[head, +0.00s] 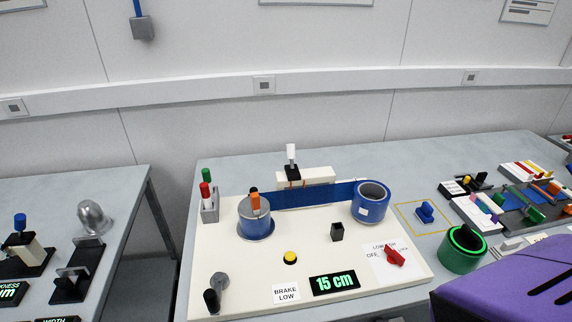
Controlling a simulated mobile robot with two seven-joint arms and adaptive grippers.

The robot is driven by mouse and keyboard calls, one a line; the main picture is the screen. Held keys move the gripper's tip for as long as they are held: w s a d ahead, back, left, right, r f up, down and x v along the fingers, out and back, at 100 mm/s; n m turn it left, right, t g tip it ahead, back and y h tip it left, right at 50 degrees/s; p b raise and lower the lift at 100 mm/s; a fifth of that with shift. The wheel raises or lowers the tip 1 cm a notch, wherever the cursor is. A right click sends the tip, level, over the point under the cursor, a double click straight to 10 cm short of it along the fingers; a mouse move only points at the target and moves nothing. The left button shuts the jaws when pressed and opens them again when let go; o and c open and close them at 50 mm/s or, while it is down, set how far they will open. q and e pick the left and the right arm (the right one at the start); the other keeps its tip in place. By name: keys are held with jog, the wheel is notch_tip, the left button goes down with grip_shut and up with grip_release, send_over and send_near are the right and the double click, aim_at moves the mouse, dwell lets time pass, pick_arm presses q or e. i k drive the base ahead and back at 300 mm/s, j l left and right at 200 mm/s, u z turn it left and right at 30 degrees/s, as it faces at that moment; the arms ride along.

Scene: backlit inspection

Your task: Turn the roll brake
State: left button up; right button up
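A red knob (394,257) sits on a white label (384,270) at the right front of a cream board. The label reads "LOW" and "OFF", with other print partly covered by the knob. A small sign (286,294) at the board's front edge reads "BRAKE LOW". A blue roll (254,222) with an orange peg stands at the left of the board. A second blue roll (370,206) stands at the right, and a blue band (315,195) runs between them. Neither of my grippers is in view, and nothing is seen touching the knob.
A yellow button (290,257), a black block (337,232) and a grey crank (218,288) are on the board (310,245). A green roll (463,249) stands to its right. A purple shape (515,280) fills the lower right corner.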

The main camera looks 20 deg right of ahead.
aim_at(393, 256)
jog(key=z, duration=1.35)
